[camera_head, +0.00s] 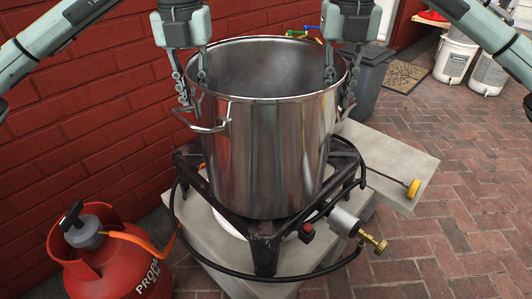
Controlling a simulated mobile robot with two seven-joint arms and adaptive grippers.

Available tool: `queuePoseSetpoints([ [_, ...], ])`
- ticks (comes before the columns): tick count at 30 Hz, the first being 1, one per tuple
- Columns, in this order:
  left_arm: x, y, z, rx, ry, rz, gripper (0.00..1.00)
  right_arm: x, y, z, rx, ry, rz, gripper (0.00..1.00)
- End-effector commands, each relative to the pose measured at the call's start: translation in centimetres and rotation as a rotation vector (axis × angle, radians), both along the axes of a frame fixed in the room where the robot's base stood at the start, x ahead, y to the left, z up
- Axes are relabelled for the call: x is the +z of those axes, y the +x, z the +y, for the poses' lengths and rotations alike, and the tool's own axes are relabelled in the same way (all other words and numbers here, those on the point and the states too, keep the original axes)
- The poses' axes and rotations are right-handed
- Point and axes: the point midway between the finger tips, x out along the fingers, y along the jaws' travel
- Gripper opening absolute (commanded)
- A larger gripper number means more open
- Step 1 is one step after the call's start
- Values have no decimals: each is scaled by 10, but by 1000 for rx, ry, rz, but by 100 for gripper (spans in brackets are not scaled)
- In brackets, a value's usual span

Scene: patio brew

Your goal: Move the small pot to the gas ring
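One steel pot (265,150) is in view, tall and shiny, with an open top and a side handle at the left. It stands upright over the black gas ring (265,243), with its base inside the frame; exact contact underneath is hard to see. My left gripper (192,92) is at the pot's left rim, fingers pointing down and spread apart. My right gripper (339,88) is at the right rim, fingers also down and apart. Both appear to straddle the rim; whether they touch the wall is unclear.
The ring stands on a grey block (225,275), with a hose and brass valve (372,242) at its front right. A red propane bottle (115,265) is at lower left, a red brick wall (85,120) behind. Brick paving (460,220) is open at right.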

Motion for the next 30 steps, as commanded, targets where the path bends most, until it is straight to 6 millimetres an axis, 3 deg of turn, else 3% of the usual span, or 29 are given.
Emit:
queuePoseSetpoints([
  [10,1,0,-3,-5,-4,-2,26,0,0,3,5,5,-1,26],
  [14,11,0,-3,-5,-5,-3,26,1,0,3,6,6,-1,26],
  [24,80,1,-2,-2,-3,-7,26,1,0,3,6,6,-1,26],
  [30,110,0,-2,-2,-3,-3,26,0,0,4,6,6,-1,26],
])
